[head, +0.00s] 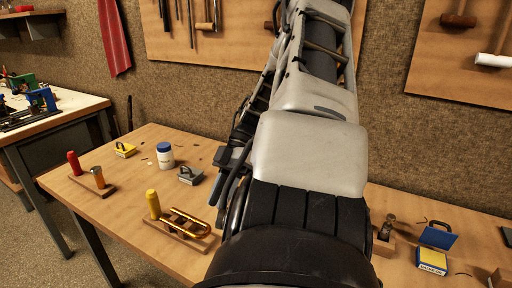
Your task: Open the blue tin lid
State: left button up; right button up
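A small tin with a blue lid (437,238) and a yellow body (431,259) stands at the right end of the workbench. Its blue lid is raised and tilted up at the back, apart from the front edge of the body. My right gripper (224,176) shows as dark parts left of my large grey arm, close to a grey tin with a handle (190,176) and far left of the blue-lidded tin. My arm partly hides it, so its opening is unclear. My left gripper is out of view.
The workbench (130,210) also holds a yellow handled tin (125,150), a white jar with a blue top (165,156), a red-handled tool (74,163) and a brass slide on a wooden block (187,222). A small hammer-like tool (387,227) stands left of the blue-lidded tin. My arm hides the bench's middle.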

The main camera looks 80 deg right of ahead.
aim_at(443, 239)
jog(key=k, duration=0.9)
jog(key=z, duration=1.9)
